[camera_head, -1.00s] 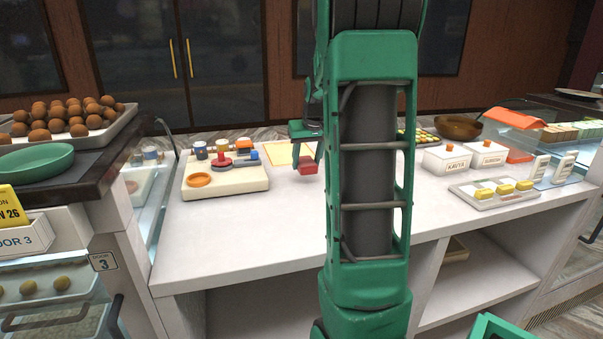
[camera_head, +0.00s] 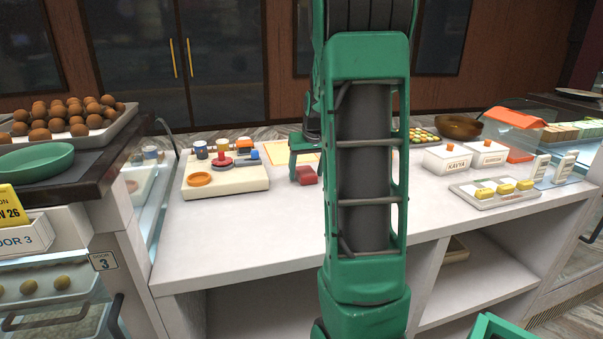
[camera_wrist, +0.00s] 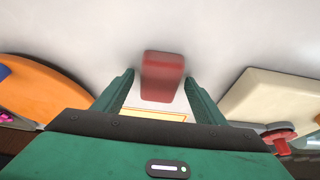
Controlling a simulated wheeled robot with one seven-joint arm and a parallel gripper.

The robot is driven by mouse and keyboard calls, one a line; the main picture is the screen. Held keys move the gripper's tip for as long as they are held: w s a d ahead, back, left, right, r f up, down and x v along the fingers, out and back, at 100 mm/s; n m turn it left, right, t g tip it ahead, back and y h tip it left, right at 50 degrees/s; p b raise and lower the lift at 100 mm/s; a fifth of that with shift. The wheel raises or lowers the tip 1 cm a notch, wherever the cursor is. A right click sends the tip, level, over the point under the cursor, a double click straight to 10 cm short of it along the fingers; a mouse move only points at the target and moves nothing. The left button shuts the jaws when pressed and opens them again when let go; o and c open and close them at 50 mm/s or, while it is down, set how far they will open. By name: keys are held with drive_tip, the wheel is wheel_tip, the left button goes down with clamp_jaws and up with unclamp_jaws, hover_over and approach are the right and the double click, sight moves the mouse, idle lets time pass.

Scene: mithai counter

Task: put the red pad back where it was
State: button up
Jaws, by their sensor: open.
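The red pad (camera_head: 306,175) is a small block at the white counter's surface, right of the cream board. In the wrist view the red pad (camera_wrist: 162,68) is blurred and lies between and slightly past my fingertips. My gripper (camera_wrist: 159,80) is open, with a finger on each side of the pad and a visible gap at each side. In the head view my gripper (camera_head: 299,165) is partly hidden behind my arm, with one green finger beside the pad. Whether the pad rests fully on the counter is hard to tell.
A yellow-edged sheet (camera_head: 278,151) lies behind. White boxes (camera_head: 447,159) and a tray of yellow pieces (camera_head: 478,199) stand at right. The counter's front is clear.

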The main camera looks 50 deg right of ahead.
drive_tip(key=v, duration=1.2)
drive_tip(key=shift+a+r, duration=0.1)
drive_tip(key=shift+s, duration=0.15)
